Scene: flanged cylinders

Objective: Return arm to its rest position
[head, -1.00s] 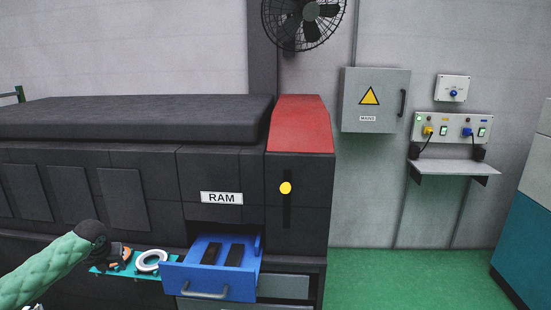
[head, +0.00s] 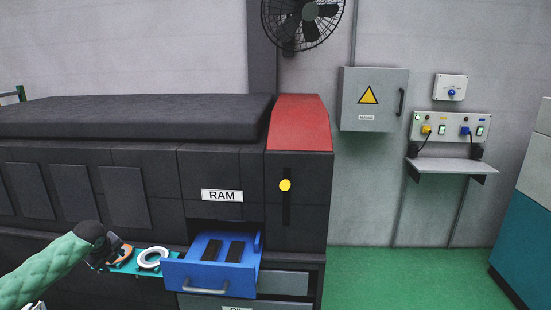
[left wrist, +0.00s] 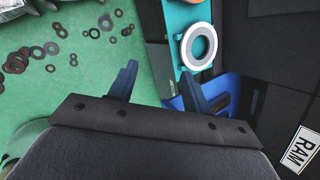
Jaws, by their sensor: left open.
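My left arm comes in from the lower left in the head view. Its gripper (head: 104,262) is at the left end of a teal shelf (head: 136,270), beside an orange ring-shaped piece (head: 122,256). In the left wrist view the two dark blue fingers (left wrist: 158,88) are spread apart, with nothing held between them. A white-and-grey flanged ring (head: 152,257) lies on the shelf; it also shows in the left wrist view (left wrist: 198,46), just beyond the right finger. The orange piece (left wrist: 192,3) is cut by the top edge there. My right gripper is not in view.
An open blue drawer (head: 185,277) with two black strips juts from the black machine labelled RAM (head: 221,196), right of the shelf. Dark washers (left wrist: 50,48) lie scattered on the green floor (left wrist: 105,60). Open floor (head: 400,280) lies to the right of the machine.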

